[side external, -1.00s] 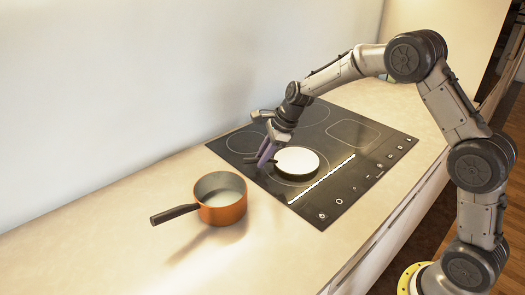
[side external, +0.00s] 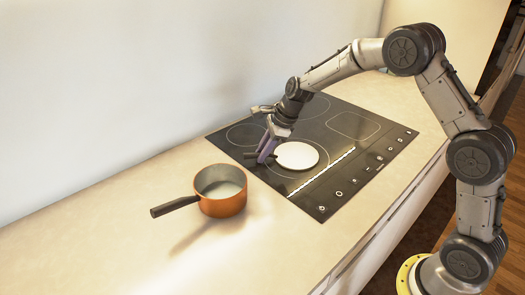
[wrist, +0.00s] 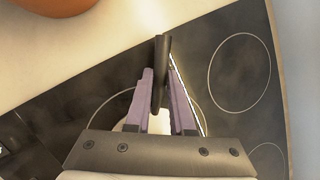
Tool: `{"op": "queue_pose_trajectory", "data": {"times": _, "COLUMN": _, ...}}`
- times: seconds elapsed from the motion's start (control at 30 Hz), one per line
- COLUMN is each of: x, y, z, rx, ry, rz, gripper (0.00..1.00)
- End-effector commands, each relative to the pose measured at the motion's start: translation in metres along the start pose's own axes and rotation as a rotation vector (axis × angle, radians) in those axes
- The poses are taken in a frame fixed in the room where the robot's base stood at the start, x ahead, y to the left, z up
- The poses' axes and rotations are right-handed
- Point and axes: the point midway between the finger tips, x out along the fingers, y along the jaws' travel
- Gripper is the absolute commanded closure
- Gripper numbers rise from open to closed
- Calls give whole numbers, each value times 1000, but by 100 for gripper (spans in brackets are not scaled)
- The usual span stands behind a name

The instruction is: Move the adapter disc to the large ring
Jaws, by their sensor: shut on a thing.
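The adapter disc (side external: 296,155) is a flat, pale round plate with a dark handle. It is at the front ring (side external: 324,170) of the black cooktop, whose outline shows partly around it. I cannot tell whether it rests on the glass or is slightly raised. My gripper (side external: 265,153) is to its left, shut on the dark handle. In the wrist view the handle (wrist: 161,75) is between the purple fingers, and the disc is mostly hidden behind my gripper. Other rings show at the back; I cannot tell for sure which one is the large ring.
An orange saucepan (side external: 222,201) with a dark handle stands on the pale counter (side external: 130,250), left of the cooktop. A wall rises behind. A rectangular zone (side external: 352,126) and another ring (wrist: 240,73) on the cooktop are bare.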

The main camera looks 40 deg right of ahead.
Motion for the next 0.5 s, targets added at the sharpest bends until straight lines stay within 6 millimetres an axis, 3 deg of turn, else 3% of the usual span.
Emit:
{"op": "queue_pose_trajectory", "data": {"times": 0.37, "x": 1, "y": -1, "z": 0, "rx": -1, "ry": -1, "rz": -3, "gripper": 100}}
{"op": "queue_pose_trajectory", "data": {"times": 0.4, "x": 1, "y": -1, "z": 0, "rx": -1, "ry": -1, "rz": -3, "gripper": 71}}
{"op": "queue_pose_trajectory", "data": {"times": 0.5, "x": 1, "y": 0, "z": 0, "rx": -1, "ry": -1, "rz": -2, "gripper": 53}}
